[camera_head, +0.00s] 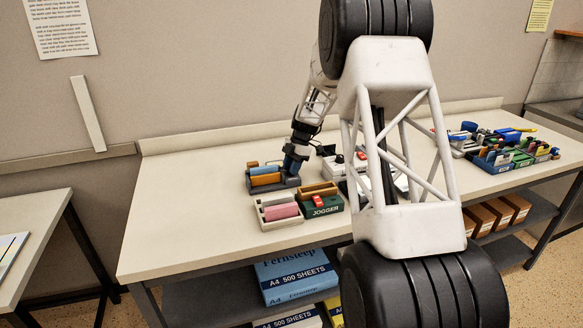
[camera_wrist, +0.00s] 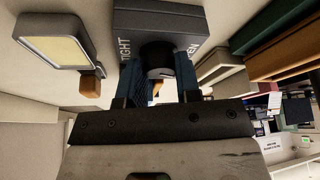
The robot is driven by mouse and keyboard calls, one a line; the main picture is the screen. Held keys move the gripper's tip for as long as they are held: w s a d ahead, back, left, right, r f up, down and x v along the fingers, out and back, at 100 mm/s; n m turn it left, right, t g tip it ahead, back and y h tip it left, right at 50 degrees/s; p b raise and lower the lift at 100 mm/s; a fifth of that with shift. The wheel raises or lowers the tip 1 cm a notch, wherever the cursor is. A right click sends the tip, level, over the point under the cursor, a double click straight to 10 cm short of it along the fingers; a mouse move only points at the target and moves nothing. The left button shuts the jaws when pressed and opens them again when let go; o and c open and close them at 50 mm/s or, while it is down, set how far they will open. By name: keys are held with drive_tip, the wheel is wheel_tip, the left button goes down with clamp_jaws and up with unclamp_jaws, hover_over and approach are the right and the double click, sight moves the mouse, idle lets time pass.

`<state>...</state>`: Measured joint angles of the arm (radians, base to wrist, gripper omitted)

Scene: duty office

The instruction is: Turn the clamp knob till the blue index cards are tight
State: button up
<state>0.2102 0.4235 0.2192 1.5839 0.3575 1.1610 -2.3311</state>
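A dark grey clamp unit (camera_head: 288,184) stands on the bench in the head view, with a blue roll-like piece (camera_head: 263,170) and orange pieces (camera_head: 265,180) in it. I cannot make out separate index cards or their tightness. The wrist view shows the unit's dark block (camera_wrist: 160,20), lettered TIGHT on the left and partly hidden lettering on the right. The black round clamp knob (camera_wrist: 158,57) sticks out from it. My gripper (camera_head: 292,164) is at the unit's right end. In the wrist view my gripper (camera_wrist: 161,82) has its blue fingers either side of the knob; firm contact is unclear.
A pale tray with a pink roll (camera_head: 282,212) and a green JOGGER box (camera_head: 322,207) stand in front of the unit. A white device (camera_head: 335,165) is close right. Crowded trays (camera_head: 514,156) fill the bench's far right. The bench's left end is clear.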

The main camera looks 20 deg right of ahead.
drive_tip(key=shift+c, duration=1)
drive_tip(key=shift+s+m+t, duration=0.1)
drive_tip(key=shift+m+t, duration=0.5)
drive_tip(key=shift+m, duration=0.95)
drive_tip(key=shift+s+m+t, duration=0.1)
drive_tip(key=shift+m+t, duration=0.5)
drive_tip(key=shift+m, duration=0.95)
drive_tip(key=o, duration=0.6)
